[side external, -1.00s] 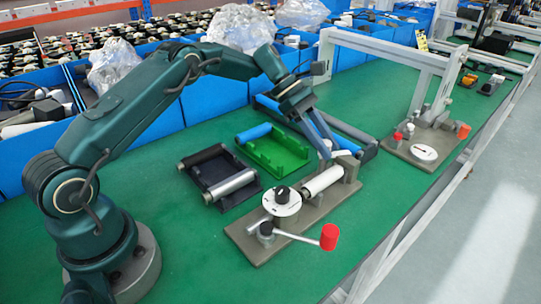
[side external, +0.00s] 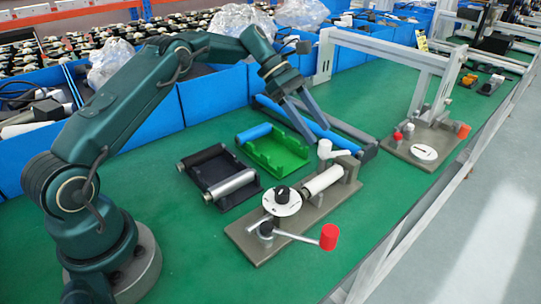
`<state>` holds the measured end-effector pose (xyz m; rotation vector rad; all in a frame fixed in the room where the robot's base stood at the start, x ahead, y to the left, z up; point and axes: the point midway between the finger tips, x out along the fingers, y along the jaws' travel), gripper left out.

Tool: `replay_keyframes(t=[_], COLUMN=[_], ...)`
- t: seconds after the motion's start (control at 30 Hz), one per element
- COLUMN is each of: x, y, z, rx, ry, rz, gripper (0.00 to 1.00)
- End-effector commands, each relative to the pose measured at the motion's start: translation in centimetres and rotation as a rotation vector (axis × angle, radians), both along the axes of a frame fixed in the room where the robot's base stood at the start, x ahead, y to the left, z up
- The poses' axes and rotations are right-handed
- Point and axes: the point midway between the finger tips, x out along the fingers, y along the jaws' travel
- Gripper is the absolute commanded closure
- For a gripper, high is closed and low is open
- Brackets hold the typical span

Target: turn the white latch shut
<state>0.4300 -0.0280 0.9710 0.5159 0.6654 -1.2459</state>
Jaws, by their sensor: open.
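The white latch (side external: 325,149) stands at the back end of a grey-brown fixture plate (side external: 250,241), near a white cylinder (side external: 322,180) lying in the fixture. The latch has an upright knob and a short white arm reaching right. My gripper (side external: 320,136) is open and empty, with its two blue-grey fingers pointing down just above and behind the latch in the picture. It looks apart from the latch, though the exact gap is hard to tell.
The fixture also carries a white dial (side external: 282,203) with a black knob and a red-ended lever (side external: 328,237) jutting right. A green tray (side external: 272,153) and a dark tray (side external: 219,180) with rollers lie left. A grey gantry stand (side external: 422,150) is at right. Blue bins (side external: 215,98) line the back.

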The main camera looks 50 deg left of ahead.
Motion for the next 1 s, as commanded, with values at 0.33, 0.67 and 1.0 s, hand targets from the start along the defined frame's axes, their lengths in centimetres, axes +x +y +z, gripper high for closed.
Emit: replay_keyframes(t=[0.33, 0.67, 1.0], x=[-0.1, -0.2, -0.4], y=[0.3, -2.0, -1.8], z=[0.4, 1.5, 0.9], rx=[0.0, -0.204, -0.395], ry=[0.001, -0.071, -0.191], rz=[0.0, 0.028, 0.31], gripper=[0.36, 0.36, 0.36])
